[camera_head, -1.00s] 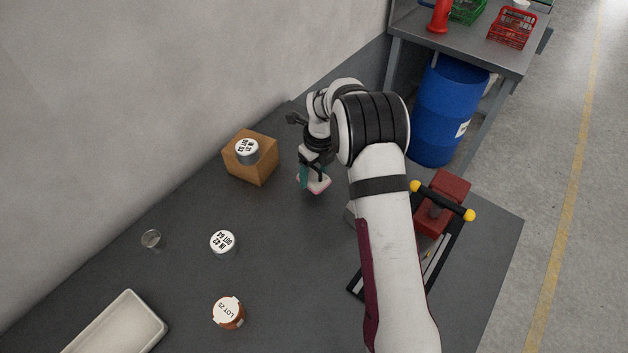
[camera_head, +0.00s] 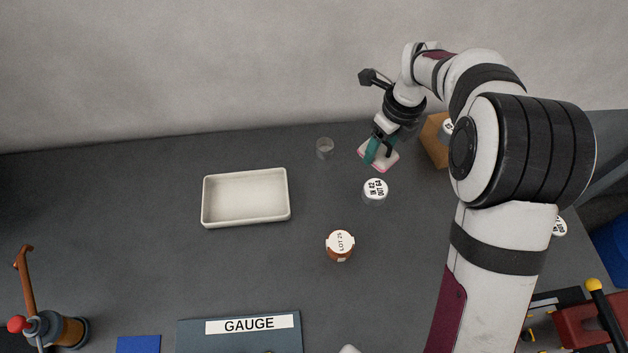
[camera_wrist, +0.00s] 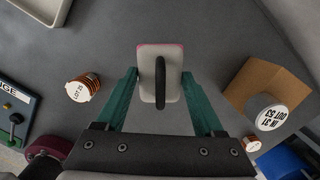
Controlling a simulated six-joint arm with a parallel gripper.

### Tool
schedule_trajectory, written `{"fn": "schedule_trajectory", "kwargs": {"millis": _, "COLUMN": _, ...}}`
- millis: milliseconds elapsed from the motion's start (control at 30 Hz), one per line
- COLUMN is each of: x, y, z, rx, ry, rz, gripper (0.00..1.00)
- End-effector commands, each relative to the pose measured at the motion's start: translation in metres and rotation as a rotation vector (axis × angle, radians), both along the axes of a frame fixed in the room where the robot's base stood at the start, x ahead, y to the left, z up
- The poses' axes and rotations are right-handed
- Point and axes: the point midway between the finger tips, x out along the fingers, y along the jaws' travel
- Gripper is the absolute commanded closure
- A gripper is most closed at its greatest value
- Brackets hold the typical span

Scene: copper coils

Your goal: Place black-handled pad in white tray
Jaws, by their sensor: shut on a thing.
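The pad (camera_head: 381,160) is a pale block with a pink edge and a black handle; it also shows in the wrist view (camera_wrist: 172,57). My gripper (camera_head: 379,150) has teal fingers and is shut on the pad, which it holds above the table. In the wrist view the fingers of my gripper (camera_wrist: 160,80) lie on either side of the pad, with the black handle facing the camera. The white tray (camera_head: 246,222) is empty and sits on the table to the left of the gripper. A tray corner shows at the top left of the wrist view (camera_wrist: 62,14).
A cardboard box (camera_head: 436,143) is to the right. A GAUGE board (camera_head: 240,338) lies in front.

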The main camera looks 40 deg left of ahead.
Motion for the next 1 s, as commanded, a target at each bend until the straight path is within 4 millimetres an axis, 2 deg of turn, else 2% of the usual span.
{"fn": "schedule_trajectory", "kwargs": {"millis": 33, "x": -0.025, "y": 0.026, "z": 0.002, "rx": 0.0, "ry": 0.0, "rz": 0.098, "gripper": 0.91}}
{"fn": "schedule_trajectory", "kwargs": {"millis": 100, "x": -0.059, "y": 0.055, "z": 0.003, "rx": 0.001, "ry": 0.0, "rz": 0.223, "gripper": 0.91}}
{"fn": "schedule_trajectory", "kwargs": {"millis": 200, "x": -0.1, "y": 0.084, "z": 0.005, "rx": 0.0, "ry": 0.0, "rz": 0.367, "gripper": 0.91}}
{"fn": "schedule_trajectory", "kwargs": {"millis": 300, "x": -0.128, "y": 0.101, "z": 0.006, "rx": 0.001, "ry": -0.001, "rz": 0.464, "gripper": 0.91}}
{"fn": "schedule_trajectory", "kwargs": {"millis": 467, "x": -0.153, "y": 0.116, "z": 0.001, "rx": 0.002, "ry": 0.001, "rz": 0.529, "gripper": 0.91}}
{"fn": "schedule_trajectory", "kwargs": {"millis": 800, "x": -0.212, "y": 0.188, "z": -0.056, "rx": 0.001, "ry": 0.001, "rz": 0.53, "gripper": 0.91}}
{"fn": "schedule_trajectory", "kwargs": {"millis": 1000, "x": -0.221, "y": 0.201, "z": -0.072, "rx": 0.001, "ry": 0.001, "rz": 0.525, "gripper": 0.91}}
